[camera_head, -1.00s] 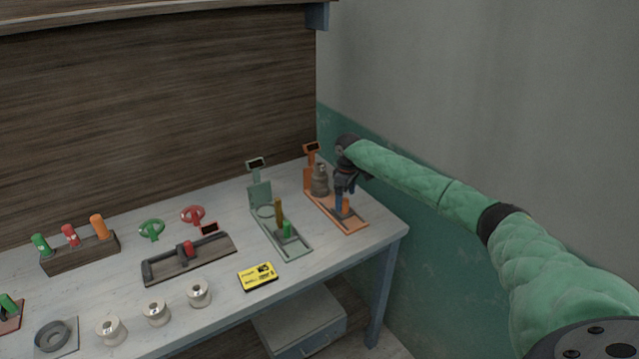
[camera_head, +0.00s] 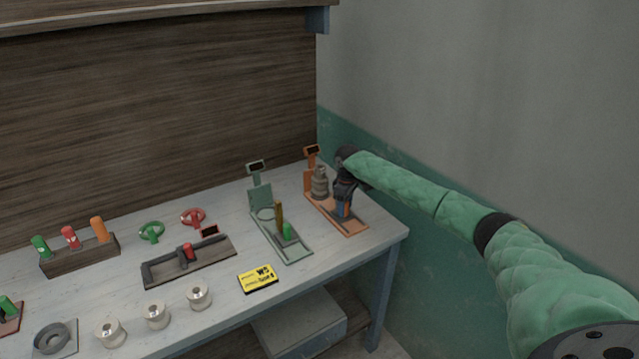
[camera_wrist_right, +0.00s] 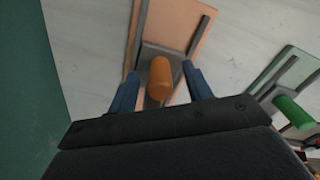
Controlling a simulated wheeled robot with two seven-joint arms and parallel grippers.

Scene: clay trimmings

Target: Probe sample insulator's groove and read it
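A grey-brown ribbed insulator (camera_head: 320,183) stands upright at the back of the orange gauge stand (camera_head: 352,229), near the table's right end. The stand has a small dark display (camera_head: 312,151) on a post; no reading is legible. An orange knob (camera_wrist_right: 160,78) sits on a grey slide block on this stand. My right gripper (camera_head: 343,212) is down over the knob. In the right wrist view its blue fingers (camera_wrist_right: 161,85) are apart, one on each side of the knob, with gaps. My left gripper is out of view.
A green stand (camera_head: 292,252) with a brass-coloured post and green knob is left of the orange one. A yellow box (camera_head: 258,279), white spools (camera_head: 199,294), a red-knobbed dark fixture (camera_head: 187,262) and a rack of coloured handles (camera_head: 80,254) are farther left. A wall stands close right.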

